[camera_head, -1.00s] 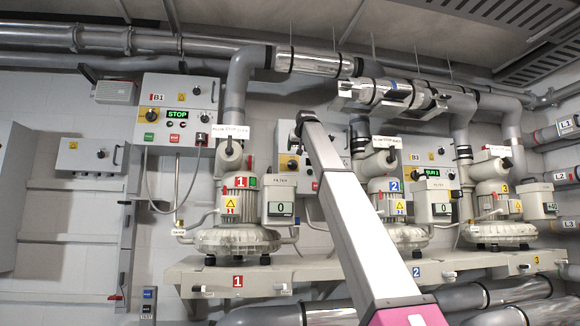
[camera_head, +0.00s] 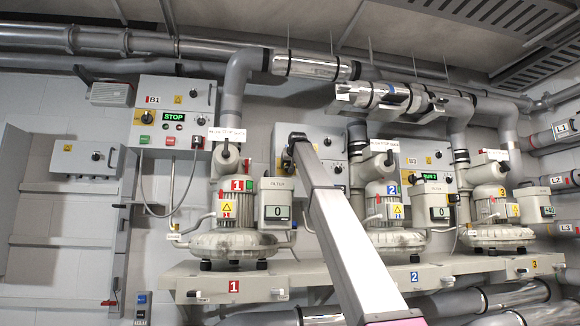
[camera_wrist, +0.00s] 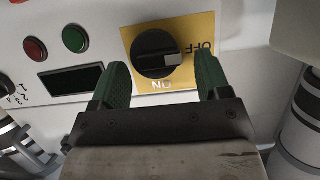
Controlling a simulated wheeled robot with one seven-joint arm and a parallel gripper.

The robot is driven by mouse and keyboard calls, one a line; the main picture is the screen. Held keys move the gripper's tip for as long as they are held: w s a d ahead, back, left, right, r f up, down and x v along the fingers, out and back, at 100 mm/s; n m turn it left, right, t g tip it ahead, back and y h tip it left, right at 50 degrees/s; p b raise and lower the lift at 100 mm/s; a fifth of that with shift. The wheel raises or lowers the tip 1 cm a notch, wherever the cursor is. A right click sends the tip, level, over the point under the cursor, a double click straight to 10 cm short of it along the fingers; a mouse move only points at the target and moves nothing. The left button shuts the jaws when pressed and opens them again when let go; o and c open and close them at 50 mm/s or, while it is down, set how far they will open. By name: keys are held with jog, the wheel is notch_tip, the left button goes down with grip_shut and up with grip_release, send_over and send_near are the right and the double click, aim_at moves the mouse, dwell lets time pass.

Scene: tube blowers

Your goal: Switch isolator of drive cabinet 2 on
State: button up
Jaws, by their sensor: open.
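Drive cabinet 2 is the grey box (camera_head: 328,150) behind my arm in the head view, partly hidden by it. Its isolator is a black rotary knob (camera_wrist: 157,50) on a yellow plate (camera_wrist: 190,88) in the wrist view. That view is upside down: OFF reads at the right and ON at the bottom. The knob's grey mark points right, towards OFF. My gripper (camera_wrist: 161,82) is open, its green fingers apart below and either side of the knob, not closed on it. The head view does not show the fingers clearly.
Beside the isolator are a red button (camera_wrist: 35,49), a green button (camera_wrist: 75,39) and a dark display (camera_wrist: 72,83). Cabinet B1 (camera_head: 150,115) shows STOP; cabinet B3 (camera_head: 412,150) has a lit green display. Blowers stand on the shelf (camera_head: 330,278) below, with pipes above.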

jog(key=shift+w, duration=0.15)
jog(key=c, duration=0.9)
jog(key=shift+w+d+f+m+t+y, duration=0.1)
jog(key=shift+d+m+t+y, duration=0.2)
jog(key=shift+m+y, duration=1.45)
jog(key=shift+w+d+f+m+t+y, duration=0.2)
jog(key=shift+m+y, duration=0.5)
jog(key=shift+m, duration=2)
jog(key=shift+s+d+f+m+t+y, duration=0.1)
jog(key=shift+d+m+t+y, duration=0.2)
jog(key=shift+m+y, duration=1.45)
jog(key=shift+m+h, duration=0.3)
jog(key=shift+m, duration=0.3)
